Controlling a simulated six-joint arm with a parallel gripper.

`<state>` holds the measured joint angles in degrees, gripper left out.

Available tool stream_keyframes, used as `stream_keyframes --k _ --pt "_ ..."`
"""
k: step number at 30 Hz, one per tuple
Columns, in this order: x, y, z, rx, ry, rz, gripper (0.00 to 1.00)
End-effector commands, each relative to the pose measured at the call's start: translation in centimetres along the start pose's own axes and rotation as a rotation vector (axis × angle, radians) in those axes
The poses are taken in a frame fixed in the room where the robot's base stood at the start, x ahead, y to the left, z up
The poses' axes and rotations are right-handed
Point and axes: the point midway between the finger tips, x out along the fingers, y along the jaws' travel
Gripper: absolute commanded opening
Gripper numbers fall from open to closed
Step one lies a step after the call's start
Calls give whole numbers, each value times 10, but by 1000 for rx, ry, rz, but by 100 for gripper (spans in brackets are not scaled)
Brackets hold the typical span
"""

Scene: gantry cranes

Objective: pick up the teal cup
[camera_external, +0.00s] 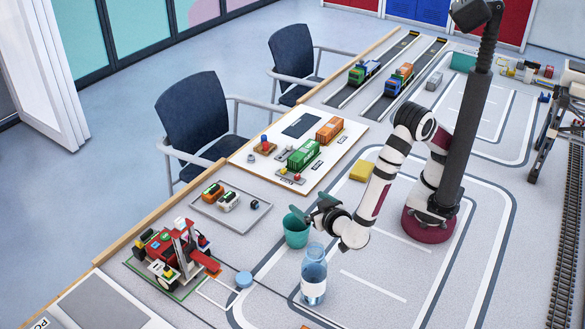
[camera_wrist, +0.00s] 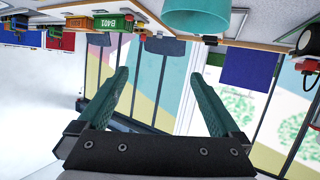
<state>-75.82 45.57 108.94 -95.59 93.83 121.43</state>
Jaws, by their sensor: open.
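The teal cup (camera_external: 296,232) stands upright on the table, left of my arm in the external view. In the wrist view the cup (camera_wrist: 195,18) is at the top edge, partly cut off, beyond the fingertips. My gripper (camera_external: 309,208) is at the right side of the cup's rim, close to it; I cannot tell whether they touch. In the wrist view my gripper (camera_wrist: 160,73) has its two teal fingers spread wide, with nothing between them.
A blue bottle (camera_external: 314,273) stands just in front of the cup. A blue round lid (camera_external: 244,279) lies to its left. A grey tray (camera_external: 238,211) and a crane model (camera_external: 175,255) are further left. A yellow block (camera_external: 362,171) and a teal container (camera_external: 463,62) lie behind.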

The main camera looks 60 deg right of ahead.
Motion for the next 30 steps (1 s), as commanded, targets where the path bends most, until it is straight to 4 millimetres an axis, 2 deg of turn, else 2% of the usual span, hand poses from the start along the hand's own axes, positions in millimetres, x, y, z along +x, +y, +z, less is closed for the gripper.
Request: stream_keyframes --k 1,3,9,14,18,21,28,29,30 --pt "-12 -14 12 20 33 -64 100" --pt "-18 -24 23 46 54 -113 100" --pt "-4 -29 64 52 58 -121 100" --pt "4 -30 85 51 57 -119 100" --pt "35 -33 83 54 55 -114 100" --pt "50 -35 82 55 55 -116 100" --pt "54 -36 81 54 55 -118 100" --pt "54 -36 81 54 55 -118 98" --pt "54 -36 81 54 55 -118 91"
